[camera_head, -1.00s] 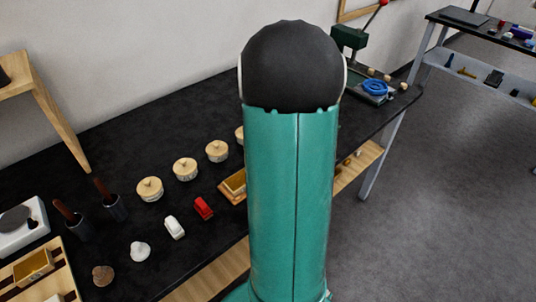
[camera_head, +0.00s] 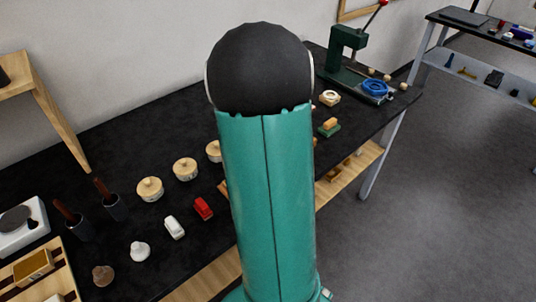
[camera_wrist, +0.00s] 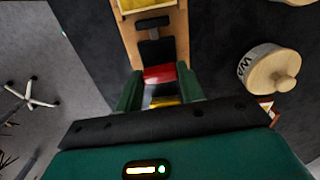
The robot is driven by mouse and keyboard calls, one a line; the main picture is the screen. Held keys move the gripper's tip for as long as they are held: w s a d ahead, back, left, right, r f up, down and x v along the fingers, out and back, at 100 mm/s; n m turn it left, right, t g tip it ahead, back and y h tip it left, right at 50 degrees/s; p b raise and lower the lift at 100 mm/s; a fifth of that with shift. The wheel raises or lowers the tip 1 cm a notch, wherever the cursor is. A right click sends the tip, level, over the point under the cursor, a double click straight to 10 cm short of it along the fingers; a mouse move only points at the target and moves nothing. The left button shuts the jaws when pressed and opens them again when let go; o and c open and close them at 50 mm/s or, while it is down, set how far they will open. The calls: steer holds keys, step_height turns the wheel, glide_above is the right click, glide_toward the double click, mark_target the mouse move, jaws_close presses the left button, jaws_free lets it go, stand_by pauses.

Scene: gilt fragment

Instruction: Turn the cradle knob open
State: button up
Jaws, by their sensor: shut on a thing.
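In the wrist view, the wooden cradle (camera_wrist: 180,37) runs up the picture, with dark fittings on it and a yellow part at its top. A red piece (camera_wrist: 160,74), which looks like the cradle knob, sits at its near end with a bit of yellow below it. My gripper (camera_wrist: 160,88) has one green finger on each side of the red piece and is shut on it. The knob's turn angle cannot be told. In the head view my arm hides the gripper and most of the cradle.
A round wooden lidded pot (camera_wrist: 270,71) stands right of the gripper. A green press (camera_head: 345,45) and blue coil (camera_head: 375,88) are behind.

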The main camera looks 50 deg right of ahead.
steer(key=shift+m, duration=0.4)
steer(key=o, duration=1)
steer(key=shift+r, duration=0.1)
step_height(320, 180, up, 14)
stand_by(0.5)
